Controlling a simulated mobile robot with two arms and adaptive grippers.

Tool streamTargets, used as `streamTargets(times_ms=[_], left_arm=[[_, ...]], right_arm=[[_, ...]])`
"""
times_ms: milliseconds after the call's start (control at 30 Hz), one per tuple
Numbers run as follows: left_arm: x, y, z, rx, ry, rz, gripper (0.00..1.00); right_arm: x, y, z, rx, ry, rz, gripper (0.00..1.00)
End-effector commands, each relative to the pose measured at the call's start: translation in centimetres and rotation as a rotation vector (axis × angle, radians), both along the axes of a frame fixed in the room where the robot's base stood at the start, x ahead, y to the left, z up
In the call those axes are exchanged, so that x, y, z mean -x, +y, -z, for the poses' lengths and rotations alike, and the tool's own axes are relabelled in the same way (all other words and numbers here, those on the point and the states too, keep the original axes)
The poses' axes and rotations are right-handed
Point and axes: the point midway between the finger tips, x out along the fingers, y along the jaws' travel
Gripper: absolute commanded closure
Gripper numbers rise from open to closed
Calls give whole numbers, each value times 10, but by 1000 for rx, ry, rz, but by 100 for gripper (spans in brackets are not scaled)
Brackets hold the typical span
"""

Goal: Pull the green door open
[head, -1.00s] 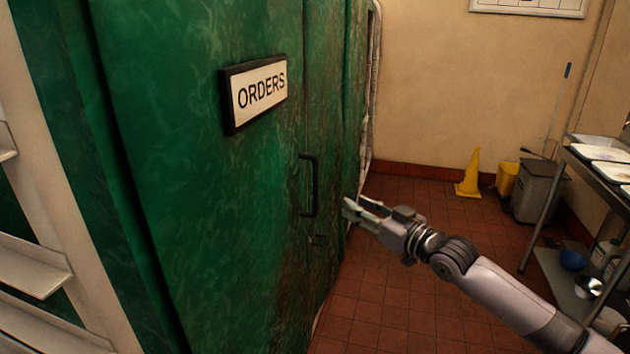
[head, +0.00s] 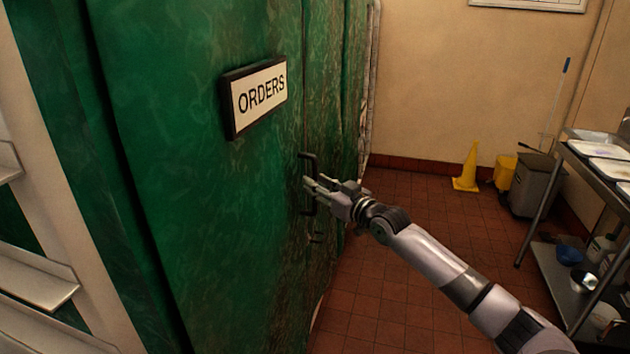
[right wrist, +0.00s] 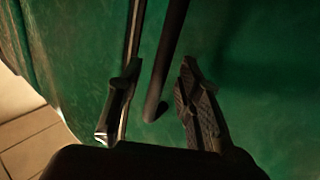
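The green door (head: 215,190) stands at the left of the head view, with an "ORDERS" sign (head: 258,95) on it. Its dark vertical bar handle (head: 309,163) is partly hidden behind my right gripper (head: 308,189), which is at the handle's middle. In the right wrist view, my right gripper (right wrist: 155,115) is open, with the handle's bar (right wrist: 167,65) between its two fingers. A gap shows between the bar and each finger. The door surface fills the background there. My left gripper is not in view.
White shelves (head: 40,275) stand at the left edge. A metal table (head: 595,165) with trays stands at the right. A yellow cone (head: 467,170) and a grey bin (head: 535,185) stand near the back wall. The red tiled floor (head: 400,300) between is clear.

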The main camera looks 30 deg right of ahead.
Motion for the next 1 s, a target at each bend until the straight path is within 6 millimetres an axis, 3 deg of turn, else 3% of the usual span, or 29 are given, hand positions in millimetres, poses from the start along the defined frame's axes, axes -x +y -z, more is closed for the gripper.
streamTargets(times_ms=[200, 533, 1000], left_arm=[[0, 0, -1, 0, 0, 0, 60], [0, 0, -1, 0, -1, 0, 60], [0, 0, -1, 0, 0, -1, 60]], right_arm=[[-15, 2, -1, 1, 0, 0, 67], [-17, 2, 0, 1, 1, 0, 67], [-16, 2, 0, 1, 1, 0, 98]])
